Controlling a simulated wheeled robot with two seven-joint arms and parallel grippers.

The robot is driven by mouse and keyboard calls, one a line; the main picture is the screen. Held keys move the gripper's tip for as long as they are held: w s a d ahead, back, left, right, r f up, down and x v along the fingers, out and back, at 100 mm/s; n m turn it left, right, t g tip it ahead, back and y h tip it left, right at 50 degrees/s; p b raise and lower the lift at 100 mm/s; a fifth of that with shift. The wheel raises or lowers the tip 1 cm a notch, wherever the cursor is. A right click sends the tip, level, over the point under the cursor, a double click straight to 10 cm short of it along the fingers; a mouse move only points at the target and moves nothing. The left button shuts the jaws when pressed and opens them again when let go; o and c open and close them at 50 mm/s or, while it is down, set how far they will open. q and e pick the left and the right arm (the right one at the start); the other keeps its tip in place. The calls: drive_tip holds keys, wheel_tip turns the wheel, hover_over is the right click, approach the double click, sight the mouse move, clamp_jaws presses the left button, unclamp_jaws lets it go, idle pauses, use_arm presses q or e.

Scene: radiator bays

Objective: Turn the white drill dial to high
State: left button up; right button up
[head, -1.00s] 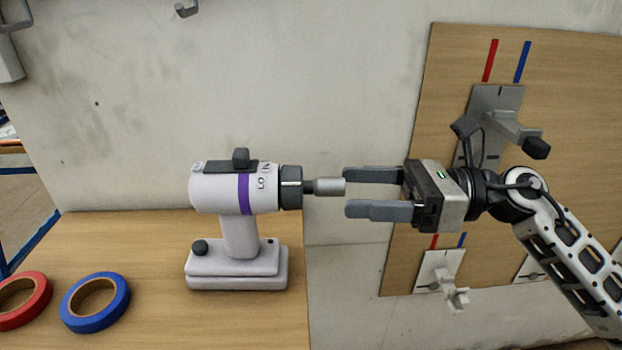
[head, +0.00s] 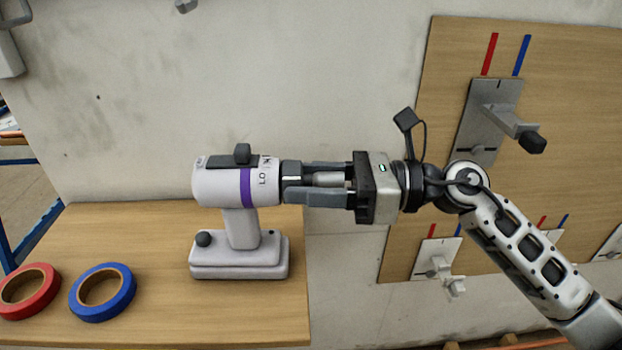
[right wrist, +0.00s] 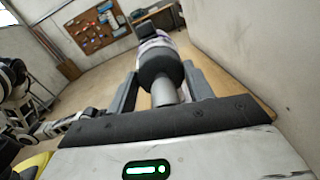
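The white drill (head: 215,190) with a purple band stands upright on its base on the wooden table, its nose to the right. Its dial is the dark grey collar (head: 291,170) at the front, with a pale mark; "LO" and a partly readable label are printed on the body behind it. My right gripper (head: 296,181) is open, its fingers on either side of the silver spindle and their tips at the dial. In the right wrist view the dial (right wrist: 160,68) lies between the fingers; I cannot tell if they touch it. My left gripper is not in view.
A red tape roll (head: 48,303) and a blue tape roll (head: 127,300) lie at the table's left front. A wooden panel (head: 560,90) with metal brackets stands at right. The wall (head: 300,80) is behind the drill. The table front is clear near the drill.

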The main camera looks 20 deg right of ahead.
drive_tip(key=m+p, duration=0.7)
drive_tip(key=shift+d+r+m+p, duration=0.1)
drive_tip(key=shift+r+m+p, duration=0.2)
drive_tip(key=shift+p, duration=0.05)
drive_tip(key=m+p, duration=0.4)
drive_tip(key=shift+w+g+h, duration=0.1)
drive_tip(key=shift+g+h, duration=0.2)
drive_tip(key=shift+g, duration=0.1)
use_arm(q)
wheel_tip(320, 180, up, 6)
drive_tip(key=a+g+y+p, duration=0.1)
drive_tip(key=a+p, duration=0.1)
drive_tip(key=p, duration=0.1)
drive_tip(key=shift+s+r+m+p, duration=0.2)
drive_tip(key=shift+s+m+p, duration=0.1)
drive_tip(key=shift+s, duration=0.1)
use_arm(e)
drive_tip(key=shift+f+m+g, duration=0.15)
drive_tip(key=shift+m+g, duration=0.15)
drive_tip(key=shift+m, duration=1.8)
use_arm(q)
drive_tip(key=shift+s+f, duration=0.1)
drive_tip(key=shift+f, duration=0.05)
use_arm(e)
drive_tip(key=shift+f, duration=0.1)
drive_tip(key=o, duration=1)
drive_tip(key=shift+c, duration=0.2)
